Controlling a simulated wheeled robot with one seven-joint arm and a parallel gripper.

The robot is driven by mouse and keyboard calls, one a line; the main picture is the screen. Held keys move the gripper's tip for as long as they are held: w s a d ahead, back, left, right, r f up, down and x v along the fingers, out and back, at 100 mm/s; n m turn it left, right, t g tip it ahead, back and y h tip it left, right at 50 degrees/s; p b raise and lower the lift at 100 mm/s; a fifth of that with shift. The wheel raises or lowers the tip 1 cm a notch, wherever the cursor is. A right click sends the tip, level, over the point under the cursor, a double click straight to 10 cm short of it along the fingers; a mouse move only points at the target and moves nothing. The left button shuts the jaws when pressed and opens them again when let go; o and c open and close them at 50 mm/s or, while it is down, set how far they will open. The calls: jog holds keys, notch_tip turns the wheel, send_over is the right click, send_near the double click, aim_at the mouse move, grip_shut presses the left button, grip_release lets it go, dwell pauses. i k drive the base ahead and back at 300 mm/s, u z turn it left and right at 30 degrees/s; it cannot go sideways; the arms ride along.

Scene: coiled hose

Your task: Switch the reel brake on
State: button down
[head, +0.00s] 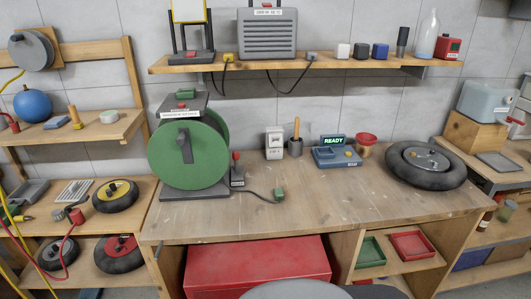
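A large green reel (188,152) stands upright on a dark base at the left of the workbench (330,205), with a dark handle (184,142) on its face. A grey box (182,106) with a red button and a label too small to read sits above the reel. A small dark unit with a red-topped lever (236,160) stands just right of the reel. I cannot tell which of these is the brake, or whether it is on. My gripper is not in view.
A dark cable runs to a green plug (278,194) on the bench. A white switch box (274,143), a blue device reading READY (336,152) and a black tyre (426,164) stand along the back. The bench's front middle is clear. A red chest (257,265) is below.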

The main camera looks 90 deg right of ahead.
aim_at(236, 155)
jog(key=u, duration=0.05)
jog(key=k, duration=0.1)
jog(key=z, duration=2.8)
jog(key=k, duration=0.5)
jog(key=z, duration=1.45)
jog(key=i, duration=1.25)
jog(key=u, duration=2.05)
